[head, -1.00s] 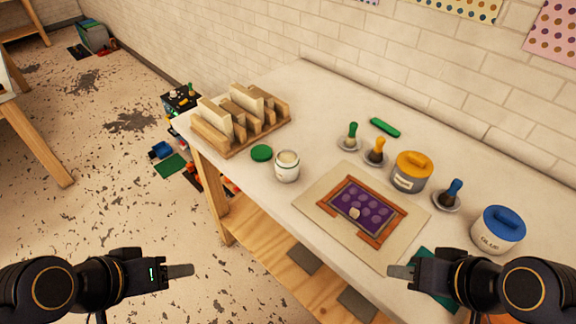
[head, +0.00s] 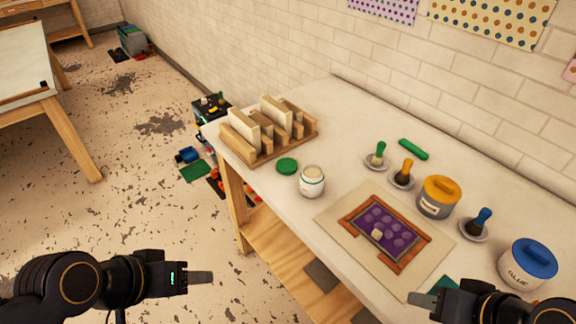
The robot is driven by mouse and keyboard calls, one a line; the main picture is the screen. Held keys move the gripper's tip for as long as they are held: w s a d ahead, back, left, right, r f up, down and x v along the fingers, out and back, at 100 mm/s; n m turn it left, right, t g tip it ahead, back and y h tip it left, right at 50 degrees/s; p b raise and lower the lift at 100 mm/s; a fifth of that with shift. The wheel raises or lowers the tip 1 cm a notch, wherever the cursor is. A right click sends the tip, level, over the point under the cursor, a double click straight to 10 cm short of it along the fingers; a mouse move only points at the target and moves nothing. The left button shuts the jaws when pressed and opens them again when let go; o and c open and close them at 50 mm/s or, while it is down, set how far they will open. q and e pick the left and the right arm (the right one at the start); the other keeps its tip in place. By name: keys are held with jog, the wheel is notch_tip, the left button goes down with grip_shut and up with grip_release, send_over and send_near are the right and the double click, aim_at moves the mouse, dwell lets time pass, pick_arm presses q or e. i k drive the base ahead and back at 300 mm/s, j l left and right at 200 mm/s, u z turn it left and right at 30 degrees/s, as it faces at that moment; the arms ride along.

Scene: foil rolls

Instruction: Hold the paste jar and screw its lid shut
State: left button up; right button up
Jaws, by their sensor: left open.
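My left gripper (head: 198,277) is open and empty, left of the table and well short of the jar. My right gripper (head: 424,298) is at the table's front edge at lower right, far from the jar; its finger gap cannot be made out.
A wooden rack (head: 268,135) with upright blocks stands behind the lid. Right of the jar lies a board with a framed purple print (head: 384,230). Brushes in dishes, a yellow-lidded pot (head: 438,197) and a blue-lidded glue pot (head: 528,263) stand farther right.

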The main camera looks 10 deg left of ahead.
aim_at(311, 178)
jog(key=j+z, duration=0.1)
jog(key=z, duration=1.1)
jog(key=j+z, duration=0.4)
jog(key=k+j+z, duration=0.15)
jog(key=j+z, duration=0.25)
jog(key=k+j+z, duration=0.15)
jog(key=j+z, duration=0.25)
jog(key=k+j, duration=0.2)
jog(key=j, duration=0.2)
jog(key=k+j+z, duration=0.1)
jog(key=k+j, duration=0.35)
jog(key=j, duration=0.3)
jog(key=i+j, duration=0.35)
jog(key=i+z, duration=0.05)
jog(key=i, duration=0.05)
